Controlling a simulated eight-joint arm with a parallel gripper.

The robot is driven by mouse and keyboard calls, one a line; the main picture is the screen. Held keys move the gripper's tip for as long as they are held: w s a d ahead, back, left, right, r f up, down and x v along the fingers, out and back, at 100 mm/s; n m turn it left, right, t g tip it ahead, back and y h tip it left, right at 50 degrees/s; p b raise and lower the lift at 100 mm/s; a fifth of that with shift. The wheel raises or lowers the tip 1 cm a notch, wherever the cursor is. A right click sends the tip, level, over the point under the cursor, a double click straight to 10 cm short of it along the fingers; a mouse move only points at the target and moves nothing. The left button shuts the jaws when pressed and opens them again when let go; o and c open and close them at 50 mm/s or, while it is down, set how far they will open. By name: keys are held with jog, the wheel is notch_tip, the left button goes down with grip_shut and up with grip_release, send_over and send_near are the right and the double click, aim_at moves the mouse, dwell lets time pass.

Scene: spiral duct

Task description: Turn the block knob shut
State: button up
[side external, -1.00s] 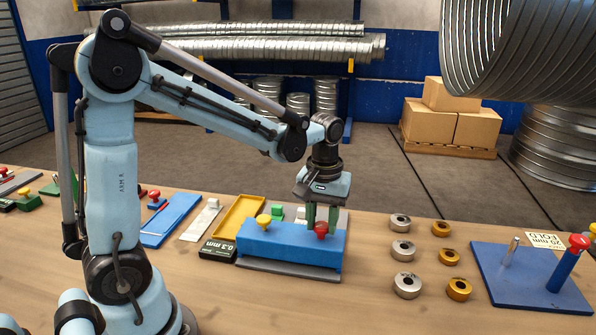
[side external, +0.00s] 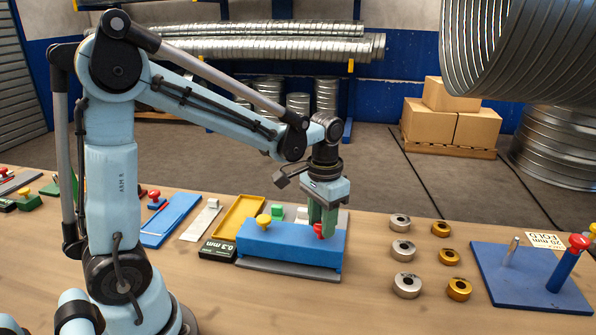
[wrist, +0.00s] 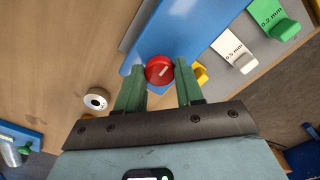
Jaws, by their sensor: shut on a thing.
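The blue block (side external: 275,246) lies on a grey plate on the bench, with a yellow knob (side external: 263,221) on its left part and a red knob (side external: 318,231) on its right part. My gripper (side external: 322,232) points straight down over the red knob, its green fingers partly hiding it. In the wrist view the round red knob (wrist: 159,70) sits between the two fingertips (wrist: 160,70) and shows a pale line across its top. The gripper is shut on the red knob. The blue block (wrist: 195,25) also shows beneath it there.
A yellow tray (side external: 241,216) and a black 0.3 mm gauge (side external: 218,250) lie left of the block. Several silver and gold rings (side external: 402,250) stand to its right, before a blue board (side external: 520,275) with posts. The bench in front is clear.

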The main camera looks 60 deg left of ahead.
dwell(0.4)
jog(key=o, duration=1)
jog(key=shift+o, duration=0.2)
jog(key=shift+r, duration=0.1)
notch_tip(320, 180, up, 12)
jog(key=t, duration=0.7)
send_near(319, 228)
jog(key=d, duration=0.1)
jog(key=d+f, duration=0.1)
jog(key=shift+s+d+f, duration=0.3)
jog(key=shift+s+d, duration=0.1)
